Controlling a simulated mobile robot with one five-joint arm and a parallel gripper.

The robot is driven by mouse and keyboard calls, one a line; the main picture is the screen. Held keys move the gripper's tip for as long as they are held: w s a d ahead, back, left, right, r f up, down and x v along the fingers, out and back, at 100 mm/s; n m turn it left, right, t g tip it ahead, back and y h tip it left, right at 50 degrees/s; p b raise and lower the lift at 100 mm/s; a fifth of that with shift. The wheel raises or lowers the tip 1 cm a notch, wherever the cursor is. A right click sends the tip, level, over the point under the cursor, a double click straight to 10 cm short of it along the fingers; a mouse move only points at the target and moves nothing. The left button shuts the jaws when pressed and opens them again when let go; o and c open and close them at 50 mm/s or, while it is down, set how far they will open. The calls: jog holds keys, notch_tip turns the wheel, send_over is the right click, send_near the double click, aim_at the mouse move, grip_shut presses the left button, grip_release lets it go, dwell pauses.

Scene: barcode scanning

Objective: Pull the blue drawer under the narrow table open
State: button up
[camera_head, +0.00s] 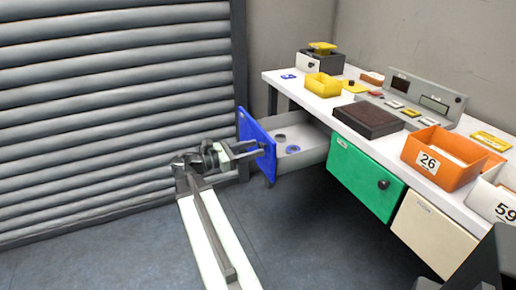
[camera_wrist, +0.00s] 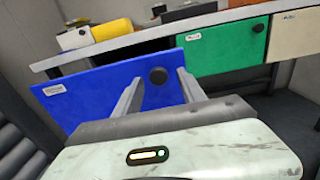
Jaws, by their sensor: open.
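The blue drawer (camera_head: 257,142) under the white narrow table (camera_head: 315,103) stands pulled well out, and its grey inside shows with a few small round items in it. My gripper (camera_head: 262,149) is at the drawer's blue front, with its fingers open. In the wrist view the blue front (camera_wrist: 105,90) fills the left and middle. Its dark round knob (camera_wrist: 158,76) shows between the two spread fingers of my gripper (camera_wrist: 158,85). I cannot tell whether a finger touches the front. The knob is hidden in the head view.
A green drawer (camera_head: 362,180) and a cream drawer (camera_head: 430,232) are shut to the right. On the table are an orange bin (camera_head: 440,160), a yellow bin (camera_head: 324,87) and a control panel (camera_head: 425,93). A grey shutter (camera_head: 110,100) stands close on the left. The floor in front is clear.

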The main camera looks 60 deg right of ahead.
jog(key=v, duration=0.6)
